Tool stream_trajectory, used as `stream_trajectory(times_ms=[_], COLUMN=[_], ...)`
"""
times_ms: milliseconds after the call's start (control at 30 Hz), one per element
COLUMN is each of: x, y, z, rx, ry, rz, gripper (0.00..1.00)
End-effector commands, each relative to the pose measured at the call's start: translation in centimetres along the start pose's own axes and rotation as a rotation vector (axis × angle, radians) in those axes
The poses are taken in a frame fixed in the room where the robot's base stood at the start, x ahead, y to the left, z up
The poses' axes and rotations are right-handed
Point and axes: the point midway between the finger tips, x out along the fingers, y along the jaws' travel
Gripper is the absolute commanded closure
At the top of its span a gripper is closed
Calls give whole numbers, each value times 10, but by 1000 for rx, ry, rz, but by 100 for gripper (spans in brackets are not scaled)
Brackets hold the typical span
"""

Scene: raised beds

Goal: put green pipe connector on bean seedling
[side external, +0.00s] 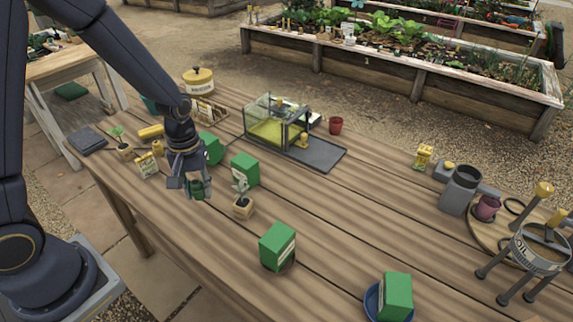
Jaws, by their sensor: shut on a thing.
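My gripper (192,192) points down over the left part of the wooden table. It is shut on a small dark green piece, which looks like the green pipe connector (197,188). The piece seems to be held a little above the table, though the gap is hard to judge. A seedling (241,186) in a small tan pot stands upright just right of my gripper, apart from it. A second seedling (118,134) in a small pot stands at the left end. I cannot tell from the picture which is the bean seedling.
Green boxes stand close by: one behind the seedling (245,169), one behind my gripper (212,149), and others nearer the front (277,246) and (396,296). A glass case (277,122) stands behind. The table (350,210) is clear at centre right.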

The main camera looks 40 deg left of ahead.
Motion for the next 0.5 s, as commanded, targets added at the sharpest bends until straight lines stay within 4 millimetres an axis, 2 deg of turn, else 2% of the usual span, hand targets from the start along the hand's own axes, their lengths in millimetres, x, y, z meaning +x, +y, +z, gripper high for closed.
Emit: stream_trajectory(times_ms=[33, 167, 267, 400, 500], x=[-5, -19, -31, -48, -58], y=[-6, -36, -73, -142, -194], z=[-19, -68, -107, -152, -172], rx=[-73, -288, -470, -717, -867], ry=[4, 4, 3, 3, 2], rz=[1, 1, 0, -1, 0], gripper=[91, 91, 91, 91, 91])
